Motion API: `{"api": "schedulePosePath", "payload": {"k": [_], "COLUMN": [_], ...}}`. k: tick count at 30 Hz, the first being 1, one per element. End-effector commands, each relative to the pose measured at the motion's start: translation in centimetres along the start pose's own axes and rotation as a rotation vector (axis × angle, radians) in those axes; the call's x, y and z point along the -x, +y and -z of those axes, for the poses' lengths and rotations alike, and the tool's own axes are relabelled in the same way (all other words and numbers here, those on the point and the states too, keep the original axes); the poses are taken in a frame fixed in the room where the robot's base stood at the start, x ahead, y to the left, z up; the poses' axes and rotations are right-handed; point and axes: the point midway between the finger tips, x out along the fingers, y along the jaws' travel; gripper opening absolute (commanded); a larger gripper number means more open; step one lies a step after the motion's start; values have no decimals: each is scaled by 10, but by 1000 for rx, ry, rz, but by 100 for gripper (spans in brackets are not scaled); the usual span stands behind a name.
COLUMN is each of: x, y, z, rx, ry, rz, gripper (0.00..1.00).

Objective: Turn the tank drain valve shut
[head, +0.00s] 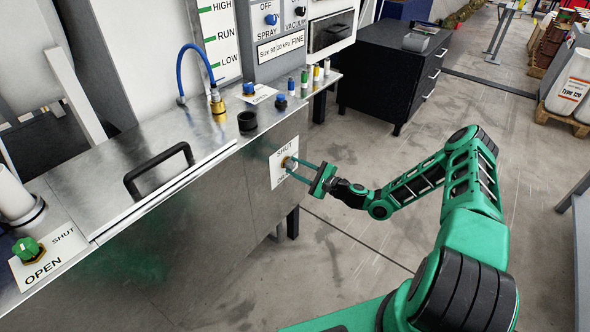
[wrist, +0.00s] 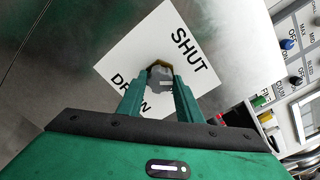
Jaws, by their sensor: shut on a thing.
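The drain valve is a small grey knob on a brass-coloured base (head: 287,163), set on a white label plate (head: 279,174) on the tank's front wall. In the wrist view the plate (wrist: 125,65) reads SHUT on one side and a partly covered word, likely DRAIN, on the other. My gripper (head: 294,163) reaches the wall from the right. In the wrist view my gripper (wrist: 160,85) has its two green fingers on either side of the grey knob (wrist: 160,78), shut on it. The fingers hide part of the knob and label.
The steel tank (head: 200,215) has a lid with a black handle (head: 158,170). A green knob (head: 27,249) sits on an OPEN/SHUT plate at the lower left. Small coloured knobs line the tank's right top edge.

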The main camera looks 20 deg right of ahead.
Motion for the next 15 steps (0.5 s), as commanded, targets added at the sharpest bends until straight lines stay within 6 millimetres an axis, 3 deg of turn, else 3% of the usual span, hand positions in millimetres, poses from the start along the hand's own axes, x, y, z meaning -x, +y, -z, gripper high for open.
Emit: {"api": "schedulePosePath", "payload": {"k": [15], "x": [0], "y": [3], "z": [0], "rx": [452], "ry": [14], "rz": [-4], "gripper": [10]}}
